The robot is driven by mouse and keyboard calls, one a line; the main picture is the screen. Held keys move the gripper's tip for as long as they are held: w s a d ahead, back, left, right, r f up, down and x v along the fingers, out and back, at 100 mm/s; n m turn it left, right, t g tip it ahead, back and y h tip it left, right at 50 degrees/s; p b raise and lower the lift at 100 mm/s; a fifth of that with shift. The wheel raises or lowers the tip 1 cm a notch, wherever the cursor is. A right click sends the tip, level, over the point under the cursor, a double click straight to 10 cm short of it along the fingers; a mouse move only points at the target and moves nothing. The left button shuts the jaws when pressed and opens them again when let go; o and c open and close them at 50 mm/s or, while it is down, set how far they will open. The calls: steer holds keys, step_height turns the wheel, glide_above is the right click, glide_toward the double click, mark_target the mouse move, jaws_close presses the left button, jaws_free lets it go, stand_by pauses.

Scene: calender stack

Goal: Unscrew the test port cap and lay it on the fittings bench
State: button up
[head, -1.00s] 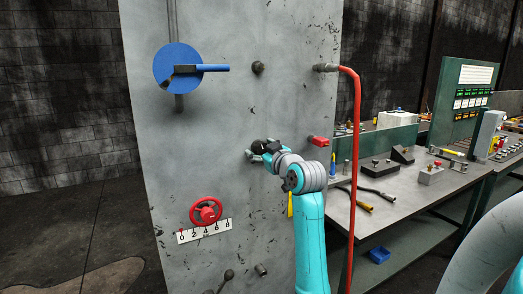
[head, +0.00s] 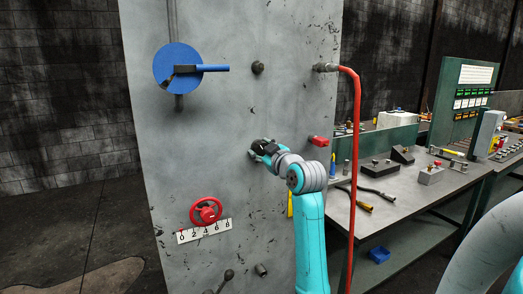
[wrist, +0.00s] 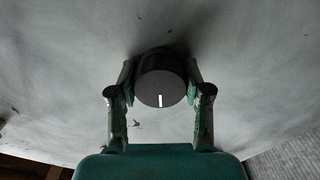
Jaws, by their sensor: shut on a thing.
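The test port cap (wrist: 160,82) is a dark round cap with a white mark on its face, which points straight down in the wrist view. My gripper (head: 262,149) is at the grey panel (head: 240,110), and it also shows in the wrist view (wrist: 160,88) with one finger on each side of the cap, shut on it. In the head view my gripper mostly hides the cap. I cannot tell whether the cap is seated against the panel or slightly off it. The fittings bench (head: 343,213) stands to the right, behind the red hose.
A red hose (head: 357,130) hangs between panel and bench. The panel carries a blue lever disc (head: 176,66), a red handwheel (head: 206,211) above a number scale, and dark knobs. Tools and blocks lie on the bench; its front part has bare room.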

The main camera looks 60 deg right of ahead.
steer(key=shift+n, duration=1)
steer(key=shift+n, duration=1.1)
steer(key=shift+n, duration=1.1)
steer(key=shift+n, duration=1.1)
